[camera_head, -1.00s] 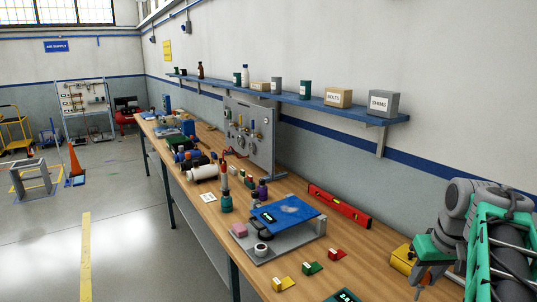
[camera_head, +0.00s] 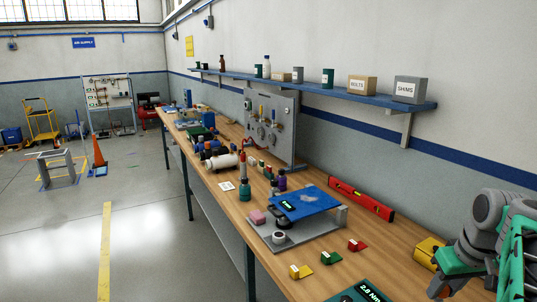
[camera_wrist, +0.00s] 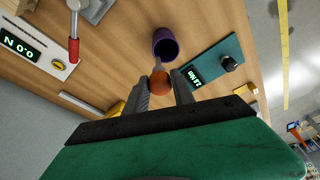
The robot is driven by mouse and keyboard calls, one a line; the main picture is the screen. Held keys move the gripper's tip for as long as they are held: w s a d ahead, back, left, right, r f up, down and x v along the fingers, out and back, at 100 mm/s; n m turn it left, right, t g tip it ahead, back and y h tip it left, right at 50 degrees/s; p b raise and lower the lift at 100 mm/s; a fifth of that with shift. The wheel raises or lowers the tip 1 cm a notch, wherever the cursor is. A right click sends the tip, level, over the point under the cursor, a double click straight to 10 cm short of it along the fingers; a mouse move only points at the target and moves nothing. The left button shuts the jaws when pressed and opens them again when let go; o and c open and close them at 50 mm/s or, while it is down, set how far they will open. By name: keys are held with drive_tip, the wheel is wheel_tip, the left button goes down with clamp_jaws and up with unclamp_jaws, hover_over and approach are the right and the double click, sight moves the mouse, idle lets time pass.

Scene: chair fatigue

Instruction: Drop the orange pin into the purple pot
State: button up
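The orange pin (camera_wrist: 158,85), with a rounded orange head and a narrow grey tip, sits between the two fingers of my gripper (camera_wrist: 163,88) in the wrist view. The fingers press against both sides of its head. The purple pot (camera_wrist: 166,46) is just beyond the pin tip in that view, with its dark open mouth showing. The pin tip lines up close to the pot's rim; I cannot tell the gap between them. In the head view my gripper (camera_head: 446,284) is at the lower right, partly cut off, and neither pin nor pot can be made out there.
A teal device (camera_wrist: 211,65) reading 2.8 stands beside the pot. A white device with a red-handled lever (camera_wrist: 73,48) is on the other side. A yellow box (camera_head: 427,252) is close to my gripper. A red level (camera_head: 361,199) lies along the bench's wall side.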

drive_tip(key=o, duration=0.5)
drive_tip(key=shift+c, duration=0.2)
drive_tip(key=p+v, duration=0.2)
drive_tip(key=v, duration=0.5)
drive_tip(key=shift+r+p, duration=0.35)
drive_tip(key=shift+r, duration=0.05)
